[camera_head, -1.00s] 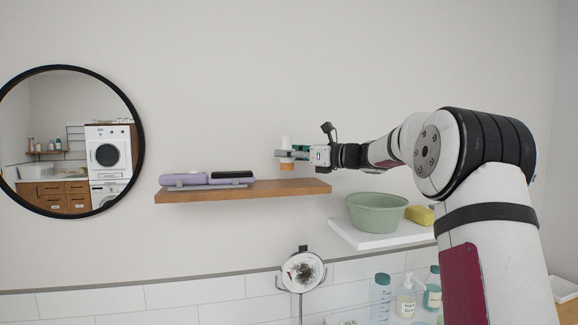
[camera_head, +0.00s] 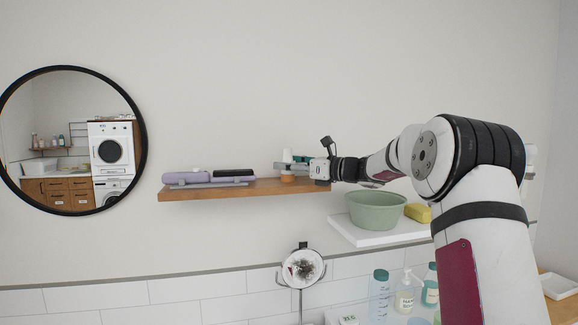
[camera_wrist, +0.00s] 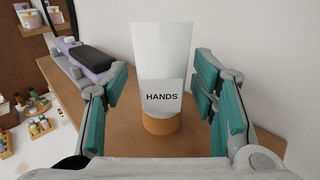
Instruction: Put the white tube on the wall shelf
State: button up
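The white tube (camera_wrist: 162,62) is labelled HANDS and has an orange cap (camera_wrist: 162,123) at its lower end. It stands upright, cap down, on the wooden wall shelf (camera_wrist: 118,135), near the shelf's right end in the head view (camera_head: 240,190). The upper part of the tube (camera_head: 287,155) shows above my fingers there. My gripper (camera_wrist: 161,92) is open around the tube, with a teal-padded finger on each side and a visible gap at both sides. The gripper (camera_head: 287,165) reaches in from the right in the head view.
A purple item with a black top (camera_head: 233,173) lies on a grey tray at the shelf's left part. A green basin (camera_head: 376,212) and a yellow block (camera_head: 418,212) sit on a white ledge at lower right. A round mirror (camera_head: 70,190) hangs at left.

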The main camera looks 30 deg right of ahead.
jog(key=shift+r, duration=0.1)
jog(key=shift+s+d, duration=0.2)
jog(key=b+v, duration=0.1)
jog(key=v, duration=1)
jog(key=shift+s, duration=0.2)
jog(key=s+a+f+n+g+h, duration=0.1)
jog(key=s+a+f+n+g, duration=0.25)
jog(key=a, duration=0.45)
jog(key=s+a+f+n+g+h, duration=0.1)
jog(key=s+a+f+n+g, duration=0.1)
jog(key=s+a+n, duration=0.45)
jog(key=s+a+f+n+g+h, duration=0.1)
jog(key=s+a+f+n+g, duration=0.15)
jog(key=a, duration=0.65)
jog(key=s+f+n+h, duration=0.3)
jog(key=s+n, duration=0.5)
jog(key=s, duration=0.3)
jog(key=s+f+n+g+h, duration=0.1)
jog(key=s+f+n+h, duration=0.2)
jog(key=s+f+n, duration=0.3)
jog(key=s+n, duration=0.3)
jog(key=s, duration=0.3)
jog(key=shift+a+h, duration=0.25)
jog(key=shift+h, duration=0.15)
